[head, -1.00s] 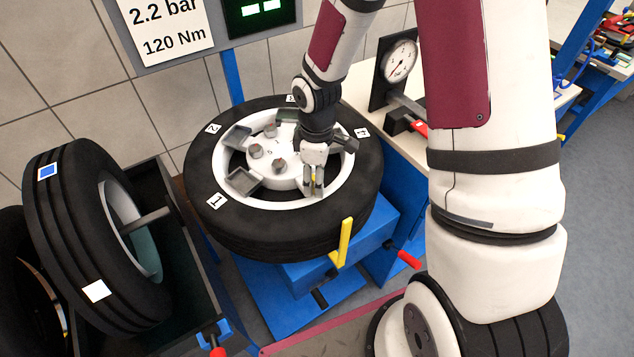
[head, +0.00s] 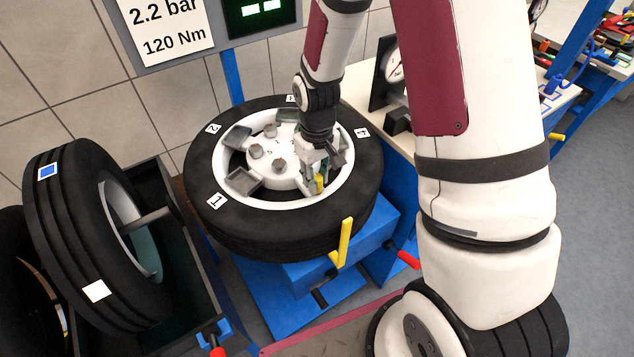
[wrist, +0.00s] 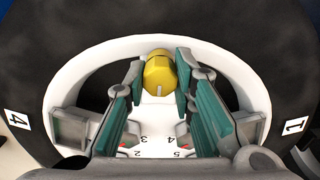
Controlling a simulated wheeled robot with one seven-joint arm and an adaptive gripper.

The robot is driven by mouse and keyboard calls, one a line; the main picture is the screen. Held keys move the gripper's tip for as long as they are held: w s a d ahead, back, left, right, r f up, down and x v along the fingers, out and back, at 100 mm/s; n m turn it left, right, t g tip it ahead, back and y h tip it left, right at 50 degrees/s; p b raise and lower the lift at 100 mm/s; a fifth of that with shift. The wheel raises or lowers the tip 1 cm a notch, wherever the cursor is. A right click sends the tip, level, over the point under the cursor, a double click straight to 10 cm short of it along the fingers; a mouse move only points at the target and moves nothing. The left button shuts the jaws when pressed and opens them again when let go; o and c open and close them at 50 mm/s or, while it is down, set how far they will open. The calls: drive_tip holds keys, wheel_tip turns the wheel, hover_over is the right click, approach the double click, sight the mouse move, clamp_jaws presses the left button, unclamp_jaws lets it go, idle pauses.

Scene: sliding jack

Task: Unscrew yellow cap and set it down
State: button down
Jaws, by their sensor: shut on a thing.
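The yellow cap (wrist: 159,73) is a small cylinder at the wheel's rim, between the tips of my gripper (wrist: 158,80) in the wrist view. My gripper's green-padded fingers are shut on it from both sides. In the head view the cap (head: 320,183) shows as a small yellow patch below my gripper (head: 316,178), at the near right part of the rim. The wrist view does not clearly show whether the cap is still on its valve stem; its underside is hidden. The wheel (head: 225,225) lies flat on a blue stand.
Grey hex nuts (head: 257,151) stand on the white hub, with raised grey blocks around it. A yellow lever (head: 345,240) rises in front of the tyre. Another tyre (head: 75,240) stands at left. A gauge (head: 391,68) sits on the bench behind.

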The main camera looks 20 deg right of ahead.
sight(317, 176)
drive_tip(key=n, duration=0.4)
drive_tip(key=shift+n, duration=0.4)
drive_tip(key=shift+r+p, duration=0.65)
drive_tip(key=shift+r, duration=0.4)
idle(0.9)
drive_tip(key=shift+r+p, duration=0.45)
drive_tip(key=shift+r, duration=0.45)
